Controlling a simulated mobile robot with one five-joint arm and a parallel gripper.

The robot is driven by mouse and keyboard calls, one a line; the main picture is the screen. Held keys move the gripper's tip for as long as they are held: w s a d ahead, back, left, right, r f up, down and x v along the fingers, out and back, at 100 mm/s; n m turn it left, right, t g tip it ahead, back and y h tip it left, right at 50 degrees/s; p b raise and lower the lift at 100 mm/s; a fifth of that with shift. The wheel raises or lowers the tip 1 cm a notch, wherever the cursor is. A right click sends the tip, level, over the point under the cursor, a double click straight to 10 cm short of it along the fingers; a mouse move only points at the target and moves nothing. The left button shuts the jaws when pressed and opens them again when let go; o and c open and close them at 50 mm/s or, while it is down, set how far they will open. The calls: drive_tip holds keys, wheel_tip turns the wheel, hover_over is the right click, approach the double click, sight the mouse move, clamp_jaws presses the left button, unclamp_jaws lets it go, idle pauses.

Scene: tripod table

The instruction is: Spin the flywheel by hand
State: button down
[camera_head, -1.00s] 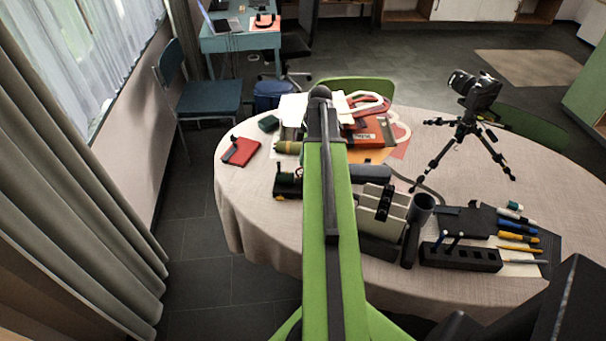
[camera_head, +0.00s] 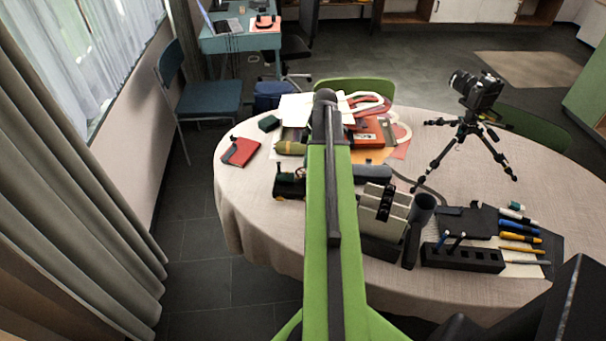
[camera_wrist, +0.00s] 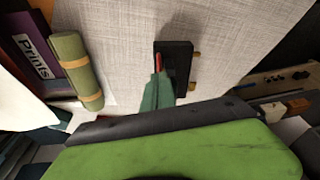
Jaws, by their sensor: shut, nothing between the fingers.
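A small model engine (camera_head: 287,184) with a dark base stands on the round table (camera_head: 262,219), just left of my raised arm in the head view. In the wrist view its dark base (camera_wrist: 181,54) shows from above, with brass fittings on the right and a narrow red part (camera_wrist: 158,62), perhaps the flywheel edge-on. My gripper (camera_wrist: 161,76) shows there as tapered teal fingers, shut and empty. Its tips overlap the engine's left side in the picture; I cannot tell whether they touch it. In the head view my arm hides the gripper.
An olive roll (camera_wrist: 76,70) and a box marked "Prints" (camera_wrist: 31,43) lie left in the wrist view. A red notebook (camera_head: 240,151), a camera on a tripod (camera_head: 476,98) and a black pen holder (camera_head: 462,257) stand on the table. Bare cloth surrounds the engine's far side.

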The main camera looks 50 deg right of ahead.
drive_tip(key=s+d+r+p, duration=0.3)
drive_tip(key=s+r+p, duration=0.1)
drive_tip(key=r+p, duration=0.3)
drive_tip(key=shift+s+d, duration=0.2)
drive_tip(key=shift+s, duration=0.05)
idle(0.3)
drive_tip(key=shift+f, duration=0.1)
idle(1.6)
